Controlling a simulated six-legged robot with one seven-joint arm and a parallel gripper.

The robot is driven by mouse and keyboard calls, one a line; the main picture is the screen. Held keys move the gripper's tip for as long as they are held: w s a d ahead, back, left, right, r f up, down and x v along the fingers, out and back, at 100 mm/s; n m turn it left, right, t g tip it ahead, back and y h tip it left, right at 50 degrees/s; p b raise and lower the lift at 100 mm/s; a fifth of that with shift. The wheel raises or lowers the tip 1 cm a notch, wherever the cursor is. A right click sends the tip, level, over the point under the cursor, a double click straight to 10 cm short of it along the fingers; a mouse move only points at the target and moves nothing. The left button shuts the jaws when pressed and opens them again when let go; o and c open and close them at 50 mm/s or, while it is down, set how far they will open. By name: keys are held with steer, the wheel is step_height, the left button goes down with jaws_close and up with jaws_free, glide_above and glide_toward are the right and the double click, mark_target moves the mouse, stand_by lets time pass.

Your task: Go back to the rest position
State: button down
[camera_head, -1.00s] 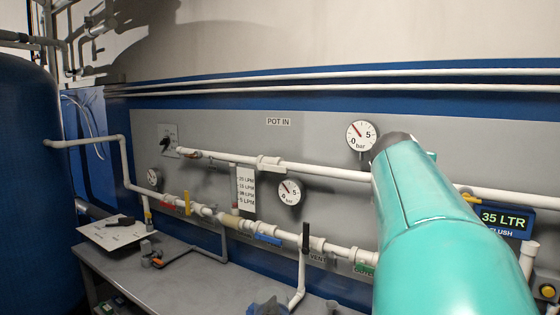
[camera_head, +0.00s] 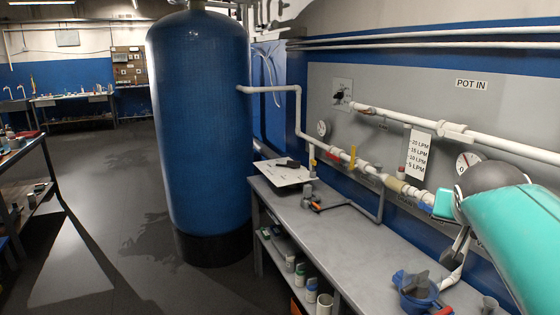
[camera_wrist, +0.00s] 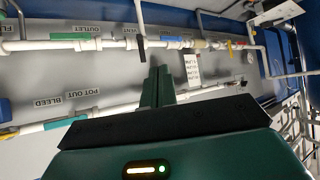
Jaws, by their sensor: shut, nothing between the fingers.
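My gripper (camera_wrist: 157,86) shows in the wrist view with its two dark green fingers together and nothing between them. It points at the grey pipe panel (camera_wrist: 118,75), which appears upside down there, and looks clear of the pipes. In the head view my teal arm crosses the lower right and hides part of the panel (camera_head: 325,85).
A grey bench (camera_head: 335,235) runs below the panel, with a white sheet (camera_head: 283,172) and a blue-handled part (camera_head: 415,290) on it. A large blue tank (camera_head: 200,140) stands left of it. The dark floor (camera_head: 110,220) further left is clear.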

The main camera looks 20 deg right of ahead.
steer(key=s+a+f+n+y, duration=0.1)
steer(key=a+f+n+y, duration=0.1)
steer(key=a+f, duration=0.3)
steer(key=s+a+f+n+g+y, duration=0.1)
steer(key=a+f, duration=0.5)
steer(key=a, duration=0.8)
steer(key=s+a+f+n+y, duration=0.3)
steer(key=a+f+n+y, duration=0.1)
steer(key=a, duration=0.6)
steer(key=shift+s+f+n+g+y, duration=0.2)
steer(key=shift+f+n+g+y, duration=0.15)
steer(key=shift+f+n, duration=0.6)
steer(key=shift+d+r, duration=0.1)
steer(key=shift+d, duration=0.05)
